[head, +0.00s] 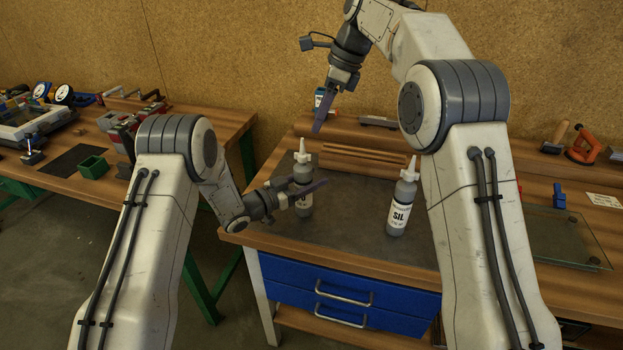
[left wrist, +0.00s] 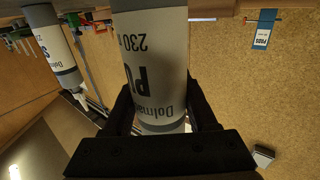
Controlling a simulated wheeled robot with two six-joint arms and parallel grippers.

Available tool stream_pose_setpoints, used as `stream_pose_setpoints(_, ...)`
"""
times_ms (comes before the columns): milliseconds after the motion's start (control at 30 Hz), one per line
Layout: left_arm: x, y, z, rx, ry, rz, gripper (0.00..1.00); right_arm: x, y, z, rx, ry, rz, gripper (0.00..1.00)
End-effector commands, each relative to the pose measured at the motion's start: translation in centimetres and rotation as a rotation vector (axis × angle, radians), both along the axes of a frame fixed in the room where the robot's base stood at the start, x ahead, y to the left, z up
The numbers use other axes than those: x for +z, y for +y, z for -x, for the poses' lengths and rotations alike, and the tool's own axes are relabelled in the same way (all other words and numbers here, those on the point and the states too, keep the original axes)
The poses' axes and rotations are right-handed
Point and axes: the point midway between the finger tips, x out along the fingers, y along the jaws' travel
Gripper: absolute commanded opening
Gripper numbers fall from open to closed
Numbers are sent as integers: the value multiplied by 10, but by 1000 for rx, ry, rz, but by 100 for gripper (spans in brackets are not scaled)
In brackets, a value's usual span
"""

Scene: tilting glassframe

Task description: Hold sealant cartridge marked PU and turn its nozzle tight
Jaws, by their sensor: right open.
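The sealant cartridge marked PU (head: 303,172), grey with a white label, stands upright on the dark bench mat, its pale nozzle (head: 302,150) on top. In the left wrist view its label (left wrist: 158,70) reads PU. My left gripper (head: 308,193) has a finger on each side of the cartridge body, close against it, below the nozzle; it also shows in the left wrist view (left wrist: 160,110). My right gripper (head: 319,125) is open and empty, above and slightly right of the nozzle. A second cartridge marked SIL (head: 400,207) stands to the right.
The mat (head: 350,225) is clear between the two cartridges. A slotted wooden rack (head: 350,154) lies behind them. A glass pane (head: 565,240) lies at the right of the bench. A second bench (head: 55,185) with tools and a green box (head: 93,167) is at the left.

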Motion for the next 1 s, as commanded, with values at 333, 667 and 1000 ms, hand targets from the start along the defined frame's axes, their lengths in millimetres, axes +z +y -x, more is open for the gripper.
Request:
stream_pose_setpoints(333, 0, 0, 0, 0, 0, 0, 0, 1, -1, 0, 124, -47, 6, 50)
stream_pose_setpoints(667, 0, 0, 0, 0, -1, -1, 0, 6, -4, 2, 741, -283, 43, 50)
stream_pose_setpoints(1000, 0, 0, 0, 0, -1, -1, 0, 12, -7, 4, 1432, -550, 95, 50)
